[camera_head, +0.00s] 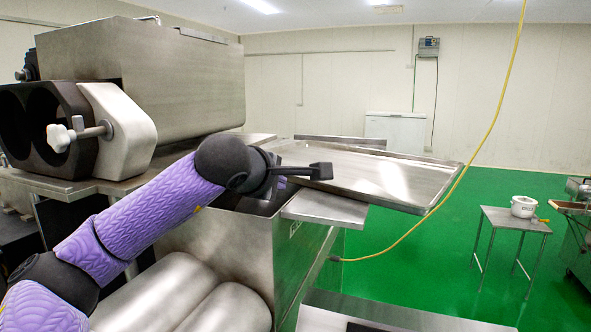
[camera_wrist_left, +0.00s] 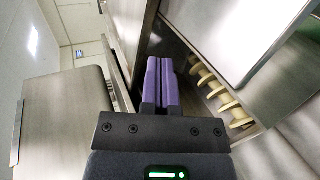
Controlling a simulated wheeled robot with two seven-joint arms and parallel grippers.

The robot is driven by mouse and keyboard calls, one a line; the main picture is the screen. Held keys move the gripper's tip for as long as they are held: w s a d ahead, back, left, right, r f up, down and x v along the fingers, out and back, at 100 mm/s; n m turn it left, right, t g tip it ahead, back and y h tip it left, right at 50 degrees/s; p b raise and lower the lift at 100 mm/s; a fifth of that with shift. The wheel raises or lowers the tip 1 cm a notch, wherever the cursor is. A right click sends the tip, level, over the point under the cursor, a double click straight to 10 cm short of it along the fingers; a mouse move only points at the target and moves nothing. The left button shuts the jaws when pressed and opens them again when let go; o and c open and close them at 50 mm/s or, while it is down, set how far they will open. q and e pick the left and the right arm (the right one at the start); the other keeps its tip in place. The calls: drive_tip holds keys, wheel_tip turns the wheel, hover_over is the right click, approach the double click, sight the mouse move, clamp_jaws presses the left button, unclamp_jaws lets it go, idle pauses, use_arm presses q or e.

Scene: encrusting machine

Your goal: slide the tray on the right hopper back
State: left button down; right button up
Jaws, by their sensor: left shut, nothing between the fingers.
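The tray (camera_head: 395,178) is a wide, shallow metal sheet with a low rim. It lies over the far part of the right hopper (camera_head: 250,246) and juts out to the right past its side. My left gripper (camera_head: 322,171) is at the tray's near left side, above the hopper's opening. Its purple fingers (camera_wrist_left: 161,82) are shut together in the left wrist view, with nothing between them. I cannot tell whether they touch the tray's rim. My forearm hides part of the hopper's rim. My right gripper is in neither view.
A metal hopper housing (camera_head: 180,75) with a white clamp (camera_head: 122,125) stands at the left. A small metal shelf (camera_head: 325,208) sticks out below the tray. A pale screw (camera_wrist_left: 222,98) shows inside the machine. A yellow hose (camera_head: 470,165) hangs at the right. Green floor lies beyond.

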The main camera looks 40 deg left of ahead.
sight(295, 182)
use_arm(q)
drive_tip(key=shift+w+a+r+p, duration=0.1)
drive_tip(key=shift+w+a+p, duration=0.1)
drive_tip(key=shift+w+p, duration=0.4)
drive_tip(key=shift+w+a+p, duration=0.2)
drive_tip(key=shift+w+p, duration=0.15)
drive_tip(key=shift+w, duration=0.45)
drive_tip(key=shift+w+a+p, duration=0.25)
drive_tip(key=shift+w+p, duration=0.4)
drive_tip(key=shift+w, duration=0.2)
drive_tip(key=shift+w+a+p, duration=0.3)
drive_tip(key=shift+w+p, duration=0.4)
drive_tip(key=shift+w, duration=0.1)
drive_tip(key=shift+w+a+p, duration=0.25)
drive_tip(key=shift+w+p, duration=0.4)
drive_tip(key=shift+w, duration=0.2)
drive_tip(key=shift+s+b, duration=0.1)
drive_tip(key=shift+b, duration=0.25)
drive_tip(key=s+d+b, duration=0.3)
drive_tip(key=s+b, duration=0.2)
drive_tip(key=s, duration=0.4)
drive_tip(key=shift+s+b, duration=0.15)
drive_tip(key=shift+b, duration=0.2)
